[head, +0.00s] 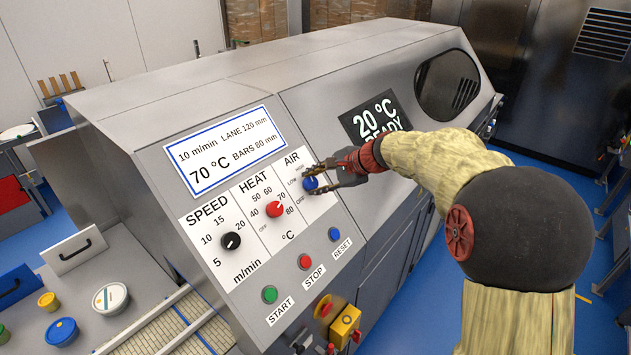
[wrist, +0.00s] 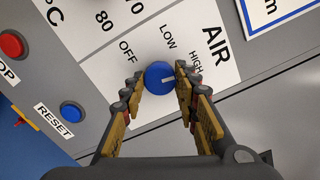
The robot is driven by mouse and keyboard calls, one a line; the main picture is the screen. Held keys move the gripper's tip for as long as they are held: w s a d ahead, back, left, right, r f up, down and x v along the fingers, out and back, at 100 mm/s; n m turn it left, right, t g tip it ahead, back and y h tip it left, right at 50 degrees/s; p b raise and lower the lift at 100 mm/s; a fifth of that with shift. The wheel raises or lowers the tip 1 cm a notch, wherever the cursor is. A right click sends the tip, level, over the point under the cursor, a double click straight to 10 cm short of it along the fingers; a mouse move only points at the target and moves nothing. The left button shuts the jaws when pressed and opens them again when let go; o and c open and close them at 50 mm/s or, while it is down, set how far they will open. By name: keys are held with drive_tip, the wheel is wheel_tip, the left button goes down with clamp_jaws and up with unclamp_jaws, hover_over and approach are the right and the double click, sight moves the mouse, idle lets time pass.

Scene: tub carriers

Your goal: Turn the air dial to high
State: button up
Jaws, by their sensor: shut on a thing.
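The air dial is a round blue knob (head: 311,184) on the white label panel, under the word AIR. It also shows in the wrist view (wrist: 156,76), with a white pointer mark on its face. The mark points right, roughly toward the word HIGH (wrist: 196,62) and away from LOW (wrist: 168,37) and OFF (wrist: 127,50). My gripper (head: 313,180) has its fingers on either side of the knob and is shut on it. The wrist view shows both fingers (wrist: 158,74) flanking the knob, which partly hide its sides.
The red heat dial (head: 274,209) and black speed dial (head: 231,241) are to the left. Below are the green start (head: 270,294), red stop (head: 305,261) and blue reset (head: 334,233) buttons. The display (head: 375,117) reads 20 °C READY.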

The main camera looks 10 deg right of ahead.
drive_tip(key=o, duration=1.2)
drive_tip(key=shift+c, duration=0.2)
drive_tip(key=shift+d, duration=0.1)
drive_tip(key=v, duration=1.1)
drive_tip(key=shift+s+d+r, duration=0.15)
drive_tip(key=shift+s+r, duration=0.1)
drive_tip(key=shift+s, duration=0.05)
